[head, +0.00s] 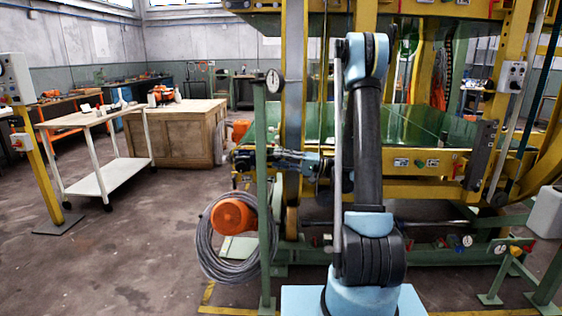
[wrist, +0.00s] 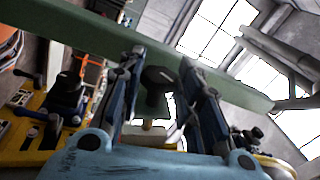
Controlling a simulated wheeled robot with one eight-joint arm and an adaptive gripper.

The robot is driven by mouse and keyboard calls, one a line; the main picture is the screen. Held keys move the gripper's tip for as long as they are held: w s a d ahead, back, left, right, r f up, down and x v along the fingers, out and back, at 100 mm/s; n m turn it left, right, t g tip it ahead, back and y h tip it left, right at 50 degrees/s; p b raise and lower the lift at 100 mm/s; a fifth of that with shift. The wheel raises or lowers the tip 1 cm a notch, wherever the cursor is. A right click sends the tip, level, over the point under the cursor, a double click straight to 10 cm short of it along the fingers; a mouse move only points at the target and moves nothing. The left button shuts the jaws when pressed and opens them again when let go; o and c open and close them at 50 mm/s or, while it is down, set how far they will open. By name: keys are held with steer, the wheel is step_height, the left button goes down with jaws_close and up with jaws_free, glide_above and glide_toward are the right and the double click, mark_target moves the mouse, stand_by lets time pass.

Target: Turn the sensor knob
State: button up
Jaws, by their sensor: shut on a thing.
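The sensor knob, a dark round-headed piece (wrist: 157,77), shows between the two dark blue fingers of my gripper (wrist: 160,66) in the wrist view. It sits against a green bar (wrist: 235,82), and my gripper is shut on it. The fingers stand on either side of the knob; exact contact at the tips is hard to make out. In the head view my gripper (head: 282,158) reaches left to a green upright post (head: 265,200). The knob is too small or hidden to tell there.
A round gauge (head: 273,81) tops the green post. An orange reel with coiled grey cable (head: 235,218) is low beside it. The yellow and green machine (head: 430,190) fills the right. A white cart (head: 124,172) and wooden crate (head: 175,135) stand left; floor between is clear.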

steer(key=shift+w+f, duration=0.1)
stand_by(0.5)
steer(key=o, duration=0.8)
steer(key=d, duration=0.4)
steer(key=d+f, duration=0.1)
steer(key=d, duration=0.2)
steer(key=d+f, duration=0.1)
steer(key=d, duration=0.3)
steer(key=shift+s+d+f, duration=0.2)
steer(key=shift+d+f, duration=0.05)
steer(key=shift+d, duration=0.1)
steer(key=shift+a, duration=0.1)
